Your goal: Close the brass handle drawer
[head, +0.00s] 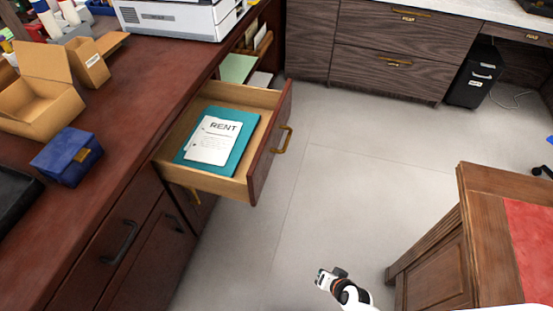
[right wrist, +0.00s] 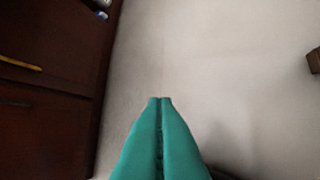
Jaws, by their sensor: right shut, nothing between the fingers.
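The drawer with the brass handle (head: 283,139) is pulled out of the dark red wooden desk in the head view. Its front panel (head: 262,165) faces right over the floor. Inside lie a teal folder (head: 182,154) and a white sheet marked RENT (head: 212,140). An arm end of mine (head: 335,282), which I take for my right, shows low in the head view, well apart from the drawer and nearer to me. In the right wrist view my right gripper's green fingers (right wrist: 160,99) are shut together and empty above the floor. My left gripper is out of view.
The desk top (head: 130,100) holds open cardboard boxes (head: 38,105), a blue box (head: 62,160) and a printer (head: 180,15). A wooden cabinet (head: 430,262) stands at lower right. The grey floor (head: 340,170) between is clear. Dark wooden fronts (right wrist: 45,100) line the wrist view's left.

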